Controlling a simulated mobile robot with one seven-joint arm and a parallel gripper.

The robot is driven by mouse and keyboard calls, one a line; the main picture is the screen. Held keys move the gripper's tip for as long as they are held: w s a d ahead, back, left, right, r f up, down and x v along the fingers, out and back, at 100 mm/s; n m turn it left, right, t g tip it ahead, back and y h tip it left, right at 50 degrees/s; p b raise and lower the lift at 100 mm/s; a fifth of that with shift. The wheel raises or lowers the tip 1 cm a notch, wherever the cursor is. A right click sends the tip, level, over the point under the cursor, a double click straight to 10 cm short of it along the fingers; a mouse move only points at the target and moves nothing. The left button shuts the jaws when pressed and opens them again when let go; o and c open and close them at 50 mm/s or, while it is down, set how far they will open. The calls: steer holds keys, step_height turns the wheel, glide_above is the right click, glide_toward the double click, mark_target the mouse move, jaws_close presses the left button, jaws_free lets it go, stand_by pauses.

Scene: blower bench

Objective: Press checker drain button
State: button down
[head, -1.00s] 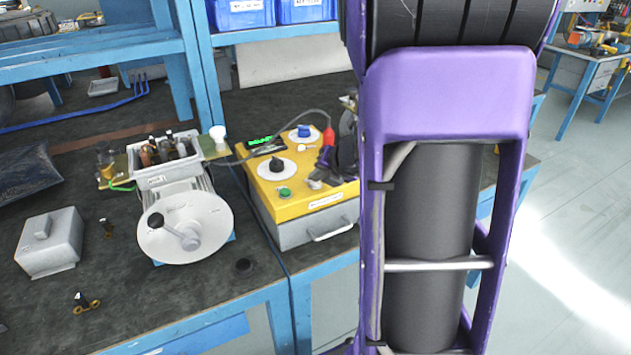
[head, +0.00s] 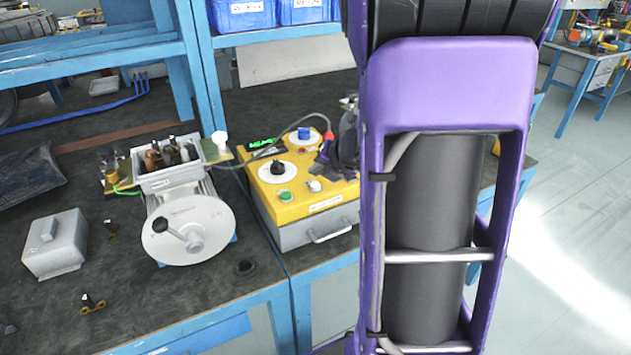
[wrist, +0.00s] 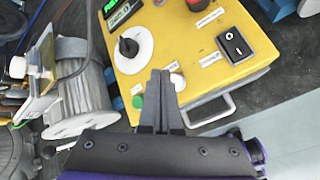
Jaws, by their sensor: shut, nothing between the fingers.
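The checker is a yellow-topped box (head: 328,208), also in the wrist view (wrist: 203,50). It has a lit green display, dials, a green button (wrist: 137,101) and a white round button (wrist: 177,81) near its front edge. These buttons also show in the head view, green (head: 284,196) and white (head: 314,186). Their labels are too small to read, so I cannot tell which is the drain button. My gripper (wrist: 160,73) is shut and empty over the panel. Its fingertips appear just left of the white button; contact cannot be told.
A grey box (head: 54,243) and small parts lie on the dark bench.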

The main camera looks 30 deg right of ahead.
step_height(320, 180, up, 4)
steer(key=p, duration=0.3)
stand_by(1.7)
